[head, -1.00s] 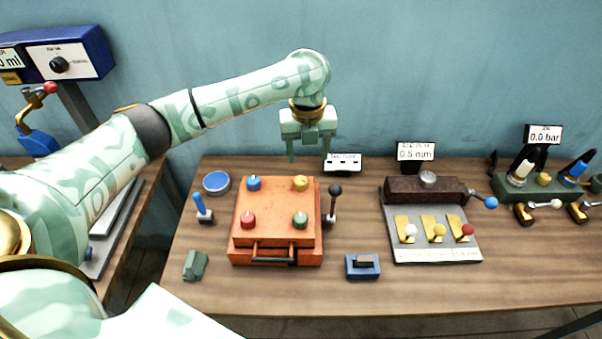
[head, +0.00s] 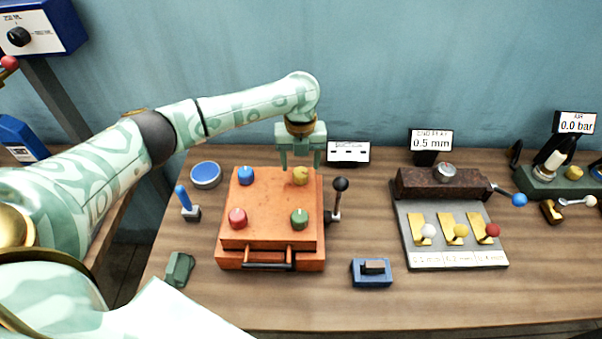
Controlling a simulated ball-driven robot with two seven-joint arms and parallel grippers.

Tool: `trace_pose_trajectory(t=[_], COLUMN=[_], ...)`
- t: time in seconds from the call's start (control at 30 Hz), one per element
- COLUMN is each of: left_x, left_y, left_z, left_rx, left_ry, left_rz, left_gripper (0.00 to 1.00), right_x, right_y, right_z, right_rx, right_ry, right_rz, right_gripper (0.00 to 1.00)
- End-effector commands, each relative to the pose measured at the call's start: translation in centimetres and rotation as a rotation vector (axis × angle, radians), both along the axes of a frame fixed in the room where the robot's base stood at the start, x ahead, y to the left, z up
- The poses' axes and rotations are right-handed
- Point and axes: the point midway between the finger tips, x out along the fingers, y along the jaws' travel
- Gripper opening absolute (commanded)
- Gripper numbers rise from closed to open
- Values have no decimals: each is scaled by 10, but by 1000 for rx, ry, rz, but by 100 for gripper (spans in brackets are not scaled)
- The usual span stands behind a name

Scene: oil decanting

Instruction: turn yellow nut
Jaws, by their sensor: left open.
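The yellow nut (head: 300,176) sits at the back right corner of the orange box (head: 270,205) on the table. Blue (head: 246,176), red (head: 237,218) and green (head: 299,218) nuts sit at the other corners. My left gripper (head: 300,168) points down right at the yellow nut, with its two fingers apart. One finger shows on each side of the nut's upper part. I cannot tell whether the fingers touch it. My right gripper is not in view.
A black-knobbed lever (head: 339,186) stands at the box's right side, close to the yellow nut. A sign (head: 348,152) stands behind. A blue-handled lever (head: 185,200) and round blue-topped tin (head: 206,175) are left. A gauge fixture (head: 445,185) stands right.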

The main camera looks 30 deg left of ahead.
Motion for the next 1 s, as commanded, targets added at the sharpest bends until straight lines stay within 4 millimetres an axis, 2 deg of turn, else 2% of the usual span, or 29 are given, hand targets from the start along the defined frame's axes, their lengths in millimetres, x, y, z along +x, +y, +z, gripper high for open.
trace_pose_trajectory(t=[0.03,0.2,0.57,0.7,0.73,1.0], left_x=[0,0,0,0,0,0], left_y=[-1,0,0,0,0,0], left_z=[-12,-30,-34,-34,-34,-33], left_rx=[0,0,0,0,0,0], left_ry=[2,0,-1,-1,-1,0], left_rz=[0,0,-1,-1,-1,15], left_gripper=[59,59,59,20,14,15], right_x=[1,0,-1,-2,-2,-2], right_y=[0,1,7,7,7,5], right_z=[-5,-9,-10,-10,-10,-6], right_rx=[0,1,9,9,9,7], right_ry=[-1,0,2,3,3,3], right_rz=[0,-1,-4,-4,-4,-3], right_gripper=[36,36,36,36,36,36])
